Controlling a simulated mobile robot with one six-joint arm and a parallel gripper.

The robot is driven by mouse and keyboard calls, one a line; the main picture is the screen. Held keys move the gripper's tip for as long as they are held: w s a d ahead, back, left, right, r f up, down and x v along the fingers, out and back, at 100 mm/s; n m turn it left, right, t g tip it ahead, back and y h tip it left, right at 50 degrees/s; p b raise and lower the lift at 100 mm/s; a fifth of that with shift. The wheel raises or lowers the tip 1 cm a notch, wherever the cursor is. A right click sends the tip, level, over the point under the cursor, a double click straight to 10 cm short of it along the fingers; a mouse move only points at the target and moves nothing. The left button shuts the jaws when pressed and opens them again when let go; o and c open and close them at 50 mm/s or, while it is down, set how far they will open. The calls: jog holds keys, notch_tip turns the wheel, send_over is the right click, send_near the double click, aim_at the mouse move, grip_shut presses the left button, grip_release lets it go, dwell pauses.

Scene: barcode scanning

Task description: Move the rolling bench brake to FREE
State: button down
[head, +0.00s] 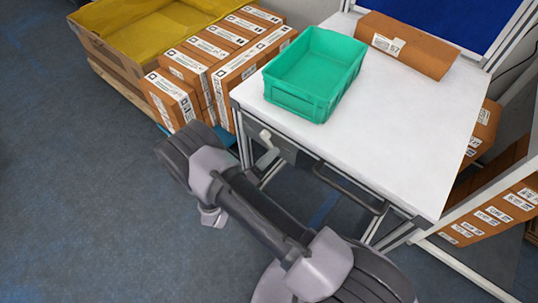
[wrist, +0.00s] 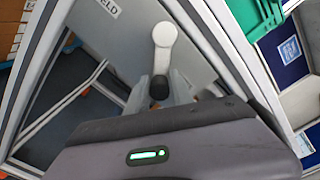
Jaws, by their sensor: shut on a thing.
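The rolling bench (head: 400,125) has a white top and a grey front plate (head: 285,150). The brake lever (head: 266,138) is white and sits on that plate. In the wrist view the lever (wrist: 163,45) has a round white end against the plate and a dark knob at its other end. My gripper (wrist: 159,88) is shut on the dark knob of the lever. A label ending in "ELD" (wrist: 102,8) is on the plate, left of the lever; its start is cut off. No FREE mark can be read. In the head view my fingertips are not clear.
A green crate (head: 290,103) and a brown box (head: 407,45) stand on the bench. A dark handle bar (head: 350,190) runs along its front edge. Stacked boxes (head: 235,55) are close behind on the left, and boxes (head: 490,215) stand right. The floor at left is clear.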

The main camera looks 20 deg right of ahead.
jog(key=shift+f, duration=0.15)
jog(key=c, duration=1.2)
grip_release()
jog(key=p+v, duration=0.2)
jog(key=v, duration=1.5)
jog(key=shift+s+a+p, duration=0.15)
jog(key=shift+p, duration=0.15)
